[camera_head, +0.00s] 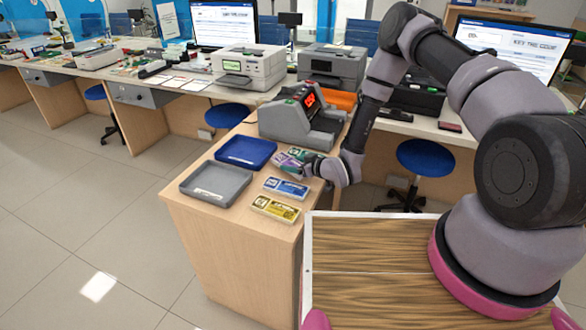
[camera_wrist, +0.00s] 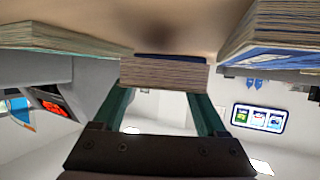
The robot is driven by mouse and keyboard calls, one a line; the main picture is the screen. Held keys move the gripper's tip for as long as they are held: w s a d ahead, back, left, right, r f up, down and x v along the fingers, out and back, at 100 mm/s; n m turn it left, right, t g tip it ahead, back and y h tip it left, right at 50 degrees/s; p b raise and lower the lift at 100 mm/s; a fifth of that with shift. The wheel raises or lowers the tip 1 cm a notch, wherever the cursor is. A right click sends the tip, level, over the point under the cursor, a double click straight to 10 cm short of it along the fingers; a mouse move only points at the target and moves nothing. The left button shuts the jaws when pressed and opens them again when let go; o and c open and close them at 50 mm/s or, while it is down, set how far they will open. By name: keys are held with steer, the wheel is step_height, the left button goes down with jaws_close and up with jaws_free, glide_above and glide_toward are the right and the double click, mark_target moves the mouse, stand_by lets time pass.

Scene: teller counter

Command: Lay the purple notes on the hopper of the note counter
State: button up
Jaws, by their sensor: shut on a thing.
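The purple notes (camera_head: 290,168) are a banded bundle on the wooden counter, between the blue notes and the green notes, partly hidden by my gripper (camera_head: 311,167) in the head view. In the wrist view my gripper's two teal fingers (camera_wrist: 162,88) are shut on this bundle (camera_wrist: 164,74), whose stacked edge faces the camera. It appears to be at the counter surface; I cannot tell if there is a gap under it. The note counter (camera_head: 295,122), grey with a red display, stands just behind the bundles. Its hopper is hard to make out.
Blue notes (camera_head: 286,188) and yellow notes (camera_head: 275,208) lie in front; green notes (camera_head: 299,153) lie behind. A blue tray (camera_head: 246,151) and a grey tray (camera_head: 215,184) sit to the left. Printers (camera_head: 249,68) stand on the desk behind.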

steer(key=shift+f, duration=1)
steer(key=o, duration=1.4)
steer(key=shift+f, duration=0.1)
steer(key=shift+c, duration=0.2)
